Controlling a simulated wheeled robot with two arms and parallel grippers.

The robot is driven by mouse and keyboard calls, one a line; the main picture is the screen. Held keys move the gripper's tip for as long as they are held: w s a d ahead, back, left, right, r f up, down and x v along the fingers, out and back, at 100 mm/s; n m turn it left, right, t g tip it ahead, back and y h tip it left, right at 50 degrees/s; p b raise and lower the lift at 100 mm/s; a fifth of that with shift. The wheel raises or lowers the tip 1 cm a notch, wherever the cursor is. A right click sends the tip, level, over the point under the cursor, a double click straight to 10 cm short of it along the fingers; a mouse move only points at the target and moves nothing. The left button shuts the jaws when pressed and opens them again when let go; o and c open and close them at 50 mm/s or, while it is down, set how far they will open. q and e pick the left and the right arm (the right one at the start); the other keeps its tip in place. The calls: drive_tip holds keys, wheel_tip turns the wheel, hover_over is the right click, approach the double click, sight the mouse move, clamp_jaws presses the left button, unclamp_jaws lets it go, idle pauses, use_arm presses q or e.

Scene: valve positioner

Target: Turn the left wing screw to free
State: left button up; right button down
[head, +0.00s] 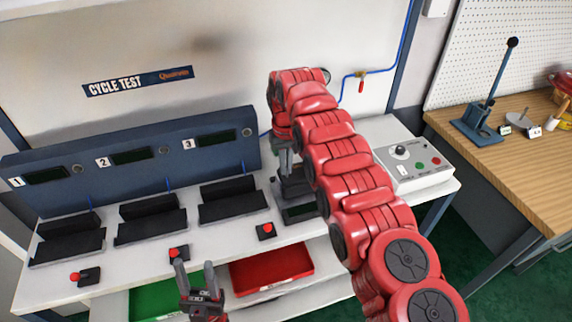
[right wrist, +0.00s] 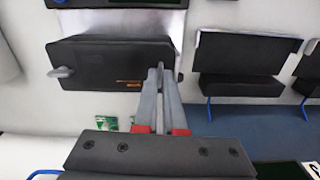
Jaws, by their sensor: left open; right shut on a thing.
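The black valve positioner (right wrist: 105,62) stands on the white bench in the right wrist view. A grey wing screw (right wrist: 61,72) sticks out at its picture-left end, clear of my fingers. My right gripper (right wrist: 160,72) is shut at the positioner's other end. The fingers cover what they hold there, which appears to be the left wing screw, since this view looks turned round against the head view. In the head view my red right arm largely hides the positioner and my right gripper (head: 284,172). My left gripper (head: 195,265) is open and empty in front of the bench.
Three numbered test stations with black cradles (head: 150,222) stand left of my right arm. Red push buttons (head: 267,231) line the bench front. A red tray (head: 272,270) and green tray (head: 155,300) sit below. A control box (head: 415,160) stands right; a lever press (head: 480,125) is on the wooden table.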

drive_tip(key=shift+n, duration=0.5)
drive_tip(key=c, duration=1)
unclamp_jaws()
drive_tip(key=shift+r, duration=0.1)
drive_tip(key=shift+r, duration=0.2)
wheel_tip(320, 180, up, 4)
drive_tip(key=p, duration=0.2)
drive_tip(key=shift+p, duration=0.4)
wheel_tip(320, 180, up, 13)
drive_tip(key=p, duration=1.3)
